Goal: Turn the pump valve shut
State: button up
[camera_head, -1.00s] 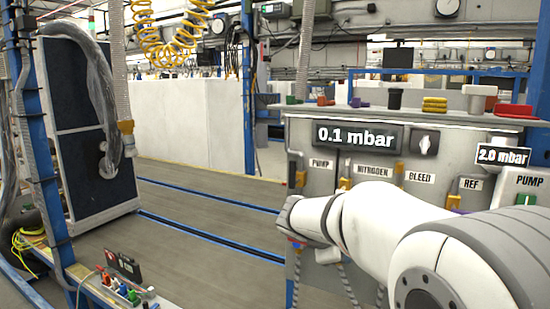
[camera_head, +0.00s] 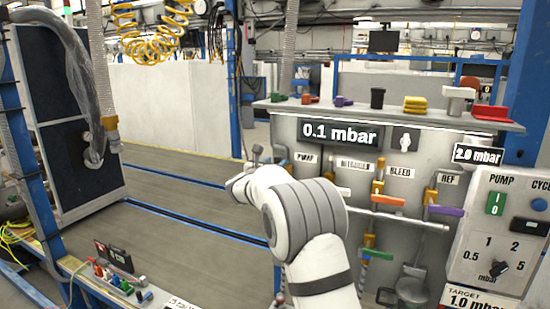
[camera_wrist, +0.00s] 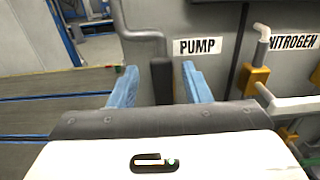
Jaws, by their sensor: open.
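The PUMP label (camera_wrist: 198,46) is on the grey panel in the wrist view, and it also shows in the head view (camera_head: 307,158). Left of the label, a grey pipe bends down to a dark upright part (camera_wrist: 162,80), apparently at the pump valve. My gripper (camera_wrist: 157,70) is open, its two blue fingers on either side of this dark part in the picture. I cannot tell whether they touch it. The part's lower end is hidden behind my gripper. In the head view my arm covers the panel below the PUMP label, and my fingers cannot be made out.
A gauge display (camera_head: 340,134) reads 0.1 mbar, another (camera_head: 478,155) 2.0 mbar. Right of my arm are valves with orange (camera_head: 388,200), purple (camera_head: 446,210) and green (camera_head: 377,253) handles and a pale horizontal pipe (camera_head: 405,219). The floor to the left is open.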

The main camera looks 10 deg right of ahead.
jog(key=shift+p+x, duration=0.3)
jog(key=shift+x, duration=1)
grip_shut()
